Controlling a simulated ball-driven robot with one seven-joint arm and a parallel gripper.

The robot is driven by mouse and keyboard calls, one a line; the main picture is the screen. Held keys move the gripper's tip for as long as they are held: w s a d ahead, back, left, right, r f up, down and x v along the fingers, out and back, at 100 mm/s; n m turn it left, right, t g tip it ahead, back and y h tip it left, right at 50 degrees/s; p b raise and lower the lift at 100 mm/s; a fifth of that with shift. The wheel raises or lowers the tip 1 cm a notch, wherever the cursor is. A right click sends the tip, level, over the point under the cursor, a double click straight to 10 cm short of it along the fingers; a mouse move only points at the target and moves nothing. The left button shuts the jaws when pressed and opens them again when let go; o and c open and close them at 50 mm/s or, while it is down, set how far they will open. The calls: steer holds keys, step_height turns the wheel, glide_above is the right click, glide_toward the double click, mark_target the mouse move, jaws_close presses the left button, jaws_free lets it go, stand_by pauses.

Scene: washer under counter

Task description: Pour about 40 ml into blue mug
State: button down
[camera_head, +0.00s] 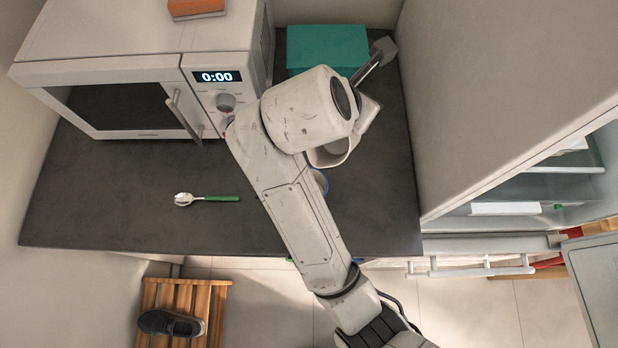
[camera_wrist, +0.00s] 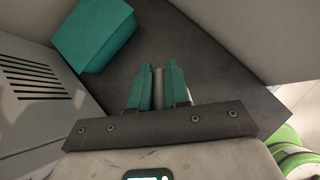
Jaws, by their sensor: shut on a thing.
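In the wrist view, my gripper (camera_wrist: 158,88) has its teal fingers shut on a thin greyish upright piece, which looks like the handle of a pouring vessel. In the head view, a white vessel (camera_head: 334,153) shows partly from behind my wrist, its open rim visible and apparently tilted. My arm hides most of it, as well as the fingers. The blue mug (camera_head: 321,181) shows only as a blue rim sliver beside my forearm, just below the vessel in the picture. Its contents are hidden, and I cannot see any stream of liquid.
A white microwave (camera_head: 120,70) stands at the left, with an orange item (camera_head: 196,8) on top. A teal box (camera_head: 328,48) is at the back. A green-handled spoon (camera_head: 207,198) lies on the open dark counter (camera_head: 110,215). An open fridge (camera_head: 520,185) stands right.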

steer(key=shift+w+d+f+g, duration=0.2)
steer(key=shift+w+f+g, duration=0.1)
steer(key=shift+f, duration=0.2)
steer(key=w+f+g+y, duration=0.1)
steer(key=f, duration=0.2)
steer(key=w+d+f+g+y, duration=0.1)
steer(key=f+g, duration=0.1)
steer(key=f, duration=0.1)
steer(key=w+d+f+g+y, duration=0.1)
steer(key=f+g+y, duration=0.1)
steer(key=f, duration=0.2)
steer(key=shift+w+f, duration=0.1)
steer(key=shift+w, duration=0.05)
steer(key=shift+w+d+f+g+y, duration=0.1)
steer(key=shift+w+f+g+y, duration=0.15)
steer(key=shift+f+g+y, duration=0.45)
